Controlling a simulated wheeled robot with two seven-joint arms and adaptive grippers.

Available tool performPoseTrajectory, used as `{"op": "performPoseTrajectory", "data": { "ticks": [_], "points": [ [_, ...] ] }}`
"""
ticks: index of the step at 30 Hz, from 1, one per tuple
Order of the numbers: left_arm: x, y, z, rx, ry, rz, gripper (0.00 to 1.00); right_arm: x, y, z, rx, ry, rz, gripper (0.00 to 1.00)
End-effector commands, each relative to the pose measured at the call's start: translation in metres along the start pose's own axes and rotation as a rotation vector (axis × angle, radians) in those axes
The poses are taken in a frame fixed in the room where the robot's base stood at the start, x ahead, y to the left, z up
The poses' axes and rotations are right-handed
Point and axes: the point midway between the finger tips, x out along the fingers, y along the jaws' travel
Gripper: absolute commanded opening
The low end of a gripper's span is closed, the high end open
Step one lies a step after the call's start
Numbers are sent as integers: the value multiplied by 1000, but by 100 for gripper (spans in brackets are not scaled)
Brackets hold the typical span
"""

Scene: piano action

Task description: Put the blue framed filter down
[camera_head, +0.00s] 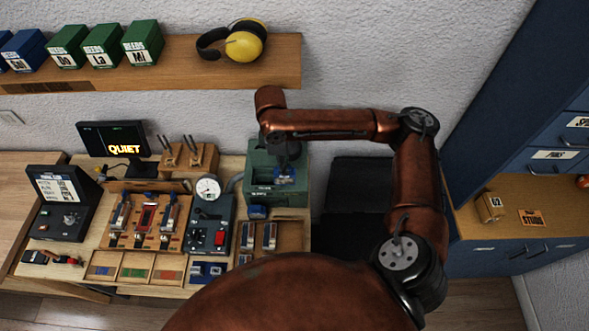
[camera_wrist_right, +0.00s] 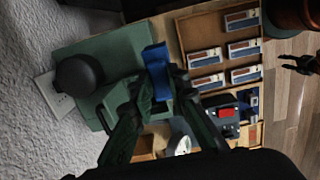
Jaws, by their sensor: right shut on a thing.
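The blue framed filter (camera_head: 285,178) is at the green box-like machine (camera_head: 262,192) at the right end of the bench. My right gripper (camera_head: 286,170) is shut on it, pointing down over the machine. In the right wrist view the blue filter (camera_wrist_right: 157,68) sits between the fingertips (camera_wrist_right: 158,92), in front of the green housing (camera_wrist_right: 105,60). I cannot tell whether the filter touches the machine.
A wooden tray (camera_head: 290,228) with several blue-and-white blocks lies in front of the machine. A dark gauge unit (camera_head: 210,228) stands to its left. A wooden shelf (camera_head: 285,62) with yellow earmuffs (camera_head: 245,43) runs above.

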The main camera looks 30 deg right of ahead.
Motion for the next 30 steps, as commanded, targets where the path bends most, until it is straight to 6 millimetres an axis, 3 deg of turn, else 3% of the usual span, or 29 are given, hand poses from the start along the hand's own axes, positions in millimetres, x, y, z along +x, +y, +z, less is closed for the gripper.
{"op": "performPoseTrajectory", "data": {
  "ticks": [6, 11, 17, 23, 30],
  "points": [
    [-6, 5, 19, -5, -24, 5, 40, 38, 26, 16, 3, -2, -2, 0],
    [-8, 5, 28, -6, -37, 5, 40, 52, 34, 20, 0, 0, 0, 0],
    [-9, 4, 22, -4, -30, 4, 40, 64, 41, 25, 2, -2, -2, 0],
    [-18, 1, 10, -1, -16, 1, 40, 91, 40, 22, -1, -1, -2, 0],
    [-17, 1, 10, -1, -15, 1, 40, 94, 41, 21, -1, 0, 1, 0]
  ]
}}
